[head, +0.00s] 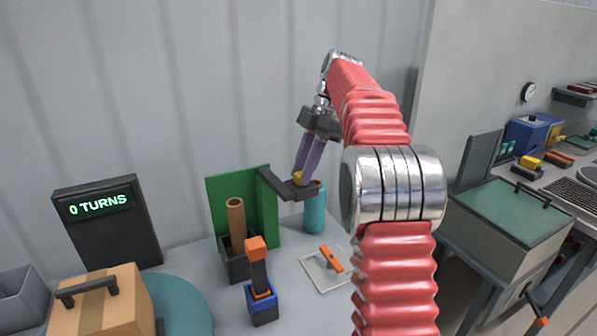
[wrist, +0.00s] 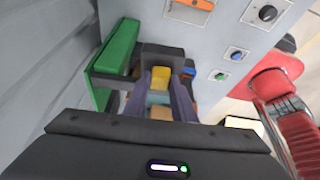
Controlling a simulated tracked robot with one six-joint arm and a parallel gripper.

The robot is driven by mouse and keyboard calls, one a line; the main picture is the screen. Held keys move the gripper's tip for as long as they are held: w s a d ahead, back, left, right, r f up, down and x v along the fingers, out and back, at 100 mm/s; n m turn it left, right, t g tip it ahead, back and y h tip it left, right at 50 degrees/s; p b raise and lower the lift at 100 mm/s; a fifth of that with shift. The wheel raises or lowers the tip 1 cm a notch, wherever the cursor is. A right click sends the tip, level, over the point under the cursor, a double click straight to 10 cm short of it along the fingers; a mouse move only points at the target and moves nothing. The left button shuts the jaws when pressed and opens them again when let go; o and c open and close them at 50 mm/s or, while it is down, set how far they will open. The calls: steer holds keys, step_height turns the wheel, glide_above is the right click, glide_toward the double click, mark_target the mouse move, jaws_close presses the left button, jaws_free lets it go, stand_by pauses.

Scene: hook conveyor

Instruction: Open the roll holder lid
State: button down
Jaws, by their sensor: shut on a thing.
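The roll holder has an upright green panel (head: 230,199), with a dark arm-like piece, seemingly its lid (head: 271,183), reaching from the panel's top to the right. A yellow tab (head: 298,177) sits at that piece's outer end. My gripper (head: 304,172) points down with its purple fingers shut on the yellow tab. The wrist view also shows the yellow tab (wrist: 160,77) between the fingers, with the green panel (wrist: 118,48) to the left. A teal cylinder (head: 316,210) stands just behind and right of the dark piece's end. The fingertips partly hide the tab.
A brown tube in a dark holder (head: 235,235) and an orange-topped lever on a blue base (head: 260,285) stand in front. A white plate with an orange handle (head: 329,267) lies to the right. A display (head: 107,220) reads "0 TURNS"; a cardboard box (head: 103,305) sits at front left.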

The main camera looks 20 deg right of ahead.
steer(key=c, duration=1.5)
jaws_free()
steer(key=shift+d, duration=0.1)
